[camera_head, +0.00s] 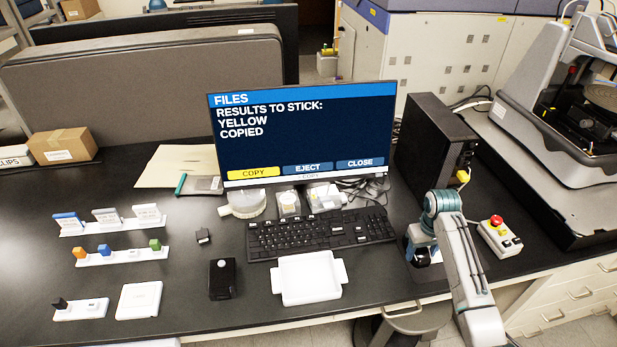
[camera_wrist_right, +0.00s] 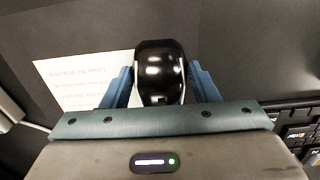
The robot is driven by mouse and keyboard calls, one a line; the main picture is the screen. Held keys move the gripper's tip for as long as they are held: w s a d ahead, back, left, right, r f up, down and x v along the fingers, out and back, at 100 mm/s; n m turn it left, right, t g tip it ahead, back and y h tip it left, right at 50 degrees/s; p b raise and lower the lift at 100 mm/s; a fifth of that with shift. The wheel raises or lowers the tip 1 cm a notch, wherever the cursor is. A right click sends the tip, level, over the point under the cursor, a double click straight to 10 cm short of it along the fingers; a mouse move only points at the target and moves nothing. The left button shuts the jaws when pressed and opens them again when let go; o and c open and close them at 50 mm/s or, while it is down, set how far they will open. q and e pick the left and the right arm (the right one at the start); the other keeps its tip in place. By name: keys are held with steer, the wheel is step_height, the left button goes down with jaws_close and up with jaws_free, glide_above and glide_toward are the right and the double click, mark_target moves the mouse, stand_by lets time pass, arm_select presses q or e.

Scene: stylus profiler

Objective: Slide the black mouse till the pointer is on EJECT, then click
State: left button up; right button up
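The black mouse (camera_wrist_right: 160,72) sits between the two blue fingers of my right gripper (camera_wrist_right: 161,88), which appear to press on its sides. In the head view my right gripper (camera_head: 422,250) is low over the desk, right of the keyboard, and largely hides the mouse (camera_head: 423,257). The monitor (camera_head: 300,130) reads "FILES", "RESULTS TO STICK: YELLOW COPIED". Its COPY button (camera_head: 254,173) is yellow; the EJECT button (camera_head: 307,168) and CLOSE button (camera_head: 360,163) are blue. I cannot make out a pointer arrow. My left gripper is not in view.
The keyboard (camera_head: 320,234) lies left of the mouse, with a white tray (camera_head: 308,278) in front of it. A black computer case (camera_head: 432,140) stands behind my right gripper. A box with a red button (camera_head: 497,235) is to the right. A printed sheet (camera_wrist_right: 85,80) lies beside the mouse.

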steer(key=c, duration=0.4)
steer(key=shift+w+d, duration=0.15)
steer(key=shift+d, duration=1.8)
steer(key=shift+w+d, duration=0.1)
steer(key=shift+d, duration=1.8)
steer(key=o, duration=1.1)
steer(key=shift+c, duration=0.2)
steer(key=shift+c, duration=0.5)
step_height(320, 180, up, 7)
